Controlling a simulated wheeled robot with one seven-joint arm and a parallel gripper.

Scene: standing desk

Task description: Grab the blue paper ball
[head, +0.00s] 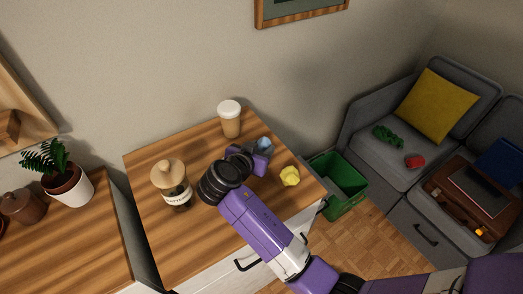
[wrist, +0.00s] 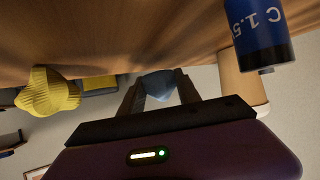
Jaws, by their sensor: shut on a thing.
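The blue paper ball (head: 265,144) is at the far right part of the wooden desk, at my gripper's tips (head: 262,152). In the wrist view, the blue paper ball (wrist: 160,83) sits between the two fingers of my gripper (wrist: 160,92), which is shut on it. The fingers partly hide the ball. The wrist view appears upside down, with the desk top along its upper edge. I cannot tell whether the ball touches the desk.
A yellow paper ball (head: 290,176) lies right of my gripper. A lidded cup (head: 229,119) stands behind, and a jar (head: 174,184) stands left. A blue battery (wrist: 262,35) is close in the wrist view. A green bin (head: 340,184) stands beyond the desk's right edge.

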